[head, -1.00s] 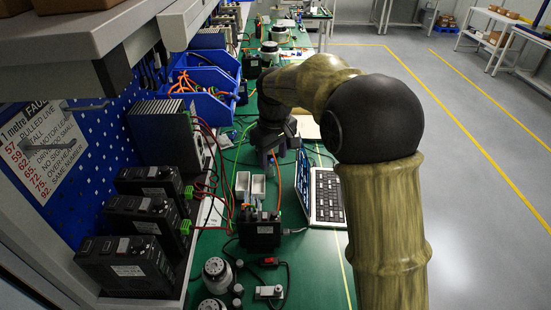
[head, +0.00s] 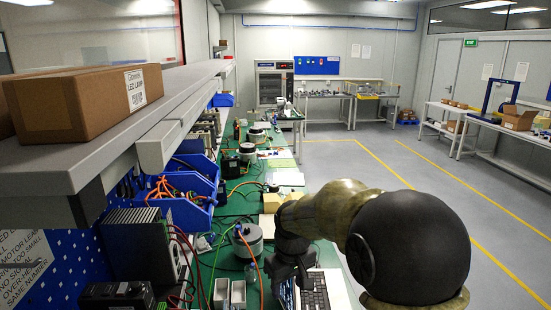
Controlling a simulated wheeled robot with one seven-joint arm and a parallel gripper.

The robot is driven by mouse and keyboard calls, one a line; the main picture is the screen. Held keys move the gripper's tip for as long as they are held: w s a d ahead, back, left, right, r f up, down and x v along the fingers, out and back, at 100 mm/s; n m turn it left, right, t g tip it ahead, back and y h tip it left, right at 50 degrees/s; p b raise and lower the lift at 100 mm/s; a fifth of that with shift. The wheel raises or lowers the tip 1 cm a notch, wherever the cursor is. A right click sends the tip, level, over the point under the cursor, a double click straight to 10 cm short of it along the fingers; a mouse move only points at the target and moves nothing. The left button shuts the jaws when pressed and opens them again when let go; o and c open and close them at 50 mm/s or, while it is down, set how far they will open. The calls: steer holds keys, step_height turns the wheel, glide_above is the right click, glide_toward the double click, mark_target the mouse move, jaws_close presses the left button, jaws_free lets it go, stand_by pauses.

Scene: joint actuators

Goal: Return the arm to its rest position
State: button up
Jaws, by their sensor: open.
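My arm, bamboo-like with a large black joint, reaches in from the lower right of the head view.
A shelf (head: 150,105) with a cardboard box (head: 85,100) overhangs the left. Below are blue bins (head: 190,190) with cables and black drive units (head: 118,295). A round motor (head: 247,240) stands left of my gripper. Open grey floor (head: 440,200) lies right.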

steer(key=s+d+f+m, duration=0.2)
steer(key=s+d+m, duration=0.1)
steer(key=s+d, duration=0.3)
steer(key=s+d+f+m+t, duration=0.1)
steer(key=s+d+f+m, duration=0.2)
steer(key=s+d, duration=0.3)
steer(key=s, duration=0.4)
steer(key=shift+d+f, duration=0.2)
steer(key=shift+d, duration=0.1)
